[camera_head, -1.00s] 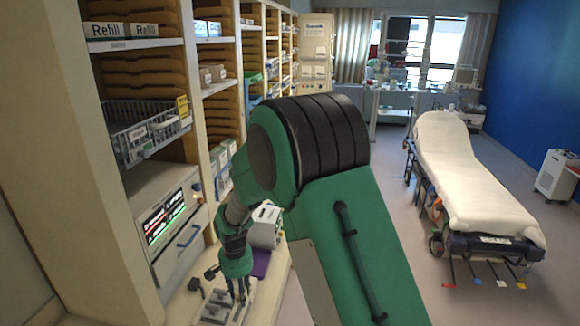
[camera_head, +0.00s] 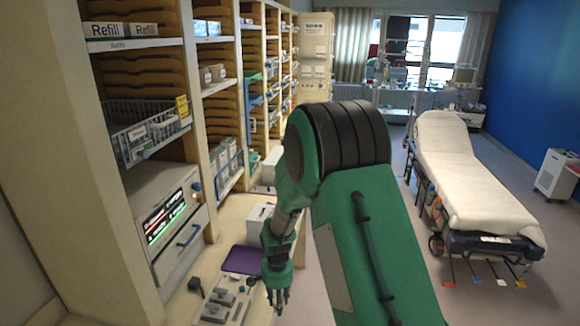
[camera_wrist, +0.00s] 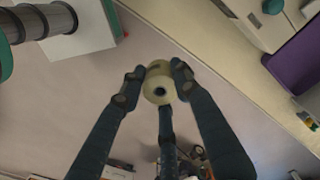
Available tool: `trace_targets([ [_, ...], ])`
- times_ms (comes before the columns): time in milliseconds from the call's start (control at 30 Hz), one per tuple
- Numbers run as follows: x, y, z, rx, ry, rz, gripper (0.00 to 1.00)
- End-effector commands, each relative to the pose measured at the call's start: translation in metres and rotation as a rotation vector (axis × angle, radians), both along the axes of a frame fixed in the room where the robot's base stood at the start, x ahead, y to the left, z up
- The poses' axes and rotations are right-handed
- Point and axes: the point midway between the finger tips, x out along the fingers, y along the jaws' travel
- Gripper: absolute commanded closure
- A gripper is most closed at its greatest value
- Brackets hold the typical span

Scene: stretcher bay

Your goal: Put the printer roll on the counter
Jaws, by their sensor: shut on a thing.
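My gripper (camera_head: 277,298) is shut on a small pale yellowish roll with a dark core, which I take as the printer roll (camera_wrist: 158,84). The roll sits between the fingertips in the wrist view, its open core towards the camera. In the head view the fingers point down and the roll cannot be made out. The counter (camera_head: 231,214) is the cream surface along the shelving. Its edge (camera_wrist: 222,58) runs diagonally right of the roll in the wrist view, and floor shows behind the roll, so my gripper is just off the counter's front edge.
On the counter are a purple flat item (camera_head: 243,259), a light grey machine (camera_head: 257,221) and small grey parts (camera_head: 215,312). A cabinet with lit displays (camera_head: 165,222) stands left.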

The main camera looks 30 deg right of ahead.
Motion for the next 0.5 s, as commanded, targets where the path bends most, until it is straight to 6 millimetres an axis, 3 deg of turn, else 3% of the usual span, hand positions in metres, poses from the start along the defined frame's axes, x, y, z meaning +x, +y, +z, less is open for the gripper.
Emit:
trace_targets([
  [200, -0.001, 0.000, -0.037, 0.001, 0.003, 0.000, 0.95],
  [500, 0.000, 0.000, -0.049, 0.000, 0.000, 0.001, 0.95],
])
